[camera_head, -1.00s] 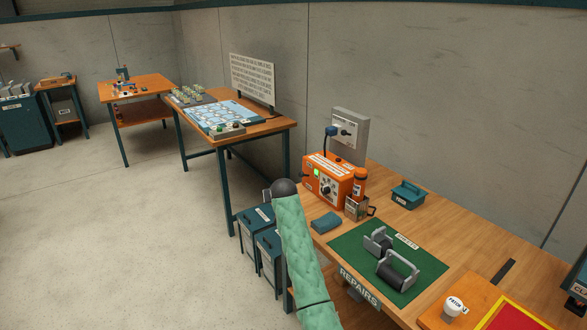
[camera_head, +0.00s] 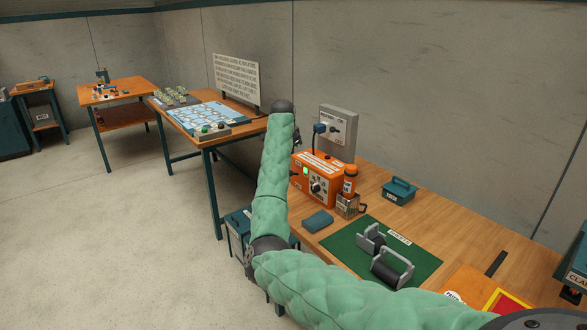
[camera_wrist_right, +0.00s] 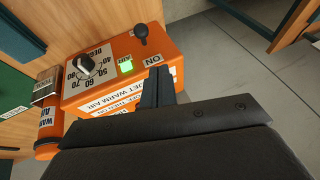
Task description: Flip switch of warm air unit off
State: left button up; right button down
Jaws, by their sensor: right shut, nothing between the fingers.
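The orange warm air unit (camera_head: 325,184) stands on the wooden bench in the head view. In the head view my green-sleeved right arm largely hides this gripper. My left gripper is out of view.
A wall socket box (camera_head: 338,135) with a plugged cable stands behind the unit. An orange-topped tool in a metal holder (camera_head: 348,200) stands beside it. A blue block (camera_head: 318,221) and a green mat (camera_head: 420,248) with rollers lie in front.

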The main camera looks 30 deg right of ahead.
aim_at(293, 174)
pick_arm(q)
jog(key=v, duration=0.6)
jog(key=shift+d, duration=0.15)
pick_arm(e)
jog(key=shift+s+d+r+m+g+y, duration=0.1)
jog(key=shift+s+r+m+g+y, duration=0.1)
jog(key=shift+m+g, duration=0.35)
jog(key=shift+s+a+r+m+g+y, duration=0.15)
jog(key=shift+r+m+g+y, duration=0.1)
jog(key=shift+m, duration=0.55)
jog(key=shift+s+d+r+m+g+y, duration=0.2)
jog(key=shift+m+g, duration=0.2)
jog(key=shift+m, duration=0.25)
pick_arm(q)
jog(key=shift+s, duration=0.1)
